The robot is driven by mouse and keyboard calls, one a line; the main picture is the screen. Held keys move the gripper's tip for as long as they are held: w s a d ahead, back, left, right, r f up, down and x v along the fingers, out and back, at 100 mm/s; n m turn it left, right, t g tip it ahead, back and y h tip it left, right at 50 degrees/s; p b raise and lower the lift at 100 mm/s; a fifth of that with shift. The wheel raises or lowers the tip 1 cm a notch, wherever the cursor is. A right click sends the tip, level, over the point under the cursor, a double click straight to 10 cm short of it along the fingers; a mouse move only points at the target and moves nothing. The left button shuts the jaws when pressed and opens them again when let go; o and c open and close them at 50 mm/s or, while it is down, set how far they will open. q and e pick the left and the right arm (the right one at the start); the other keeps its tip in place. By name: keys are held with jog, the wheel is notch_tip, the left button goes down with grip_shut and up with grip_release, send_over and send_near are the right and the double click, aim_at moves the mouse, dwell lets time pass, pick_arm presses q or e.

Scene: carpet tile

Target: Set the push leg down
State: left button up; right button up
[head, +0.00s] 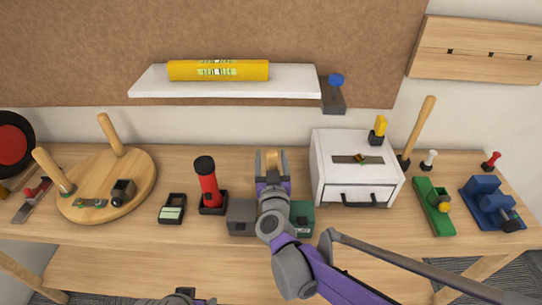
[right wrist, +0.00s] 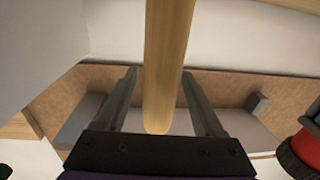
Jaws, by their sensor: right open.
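The wooden push leg (right wrist: 168,60) stands between the fingers of my right gripper (right wrist: 157,105) in the right wrist view, with a gap on either side. Its rounded end shows near the gripper's palm, and its other end runs out of the picture. In the head view my right gripper (head: 272,163) is open over the middle of the workbench, with pale wood of the leg between its fingers and much of the leg hidden. A dark part at the bottom edge seems to be my left gripper (head: 180,298); its fingers cannot be made out.
A round wooden seat (head: 140,185) with two upright legs lies at left. A red flashlight (head: 208,185) stands left of my right gripper, a white drawer box (head: 340,165) right of it. Another wooden rod (head: 420,127) stands beyond the box. A shelf (head: 150,83) hangs above.

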jog(key=s, duration=1.1)
jog(key=shift+d, duration=0.45)
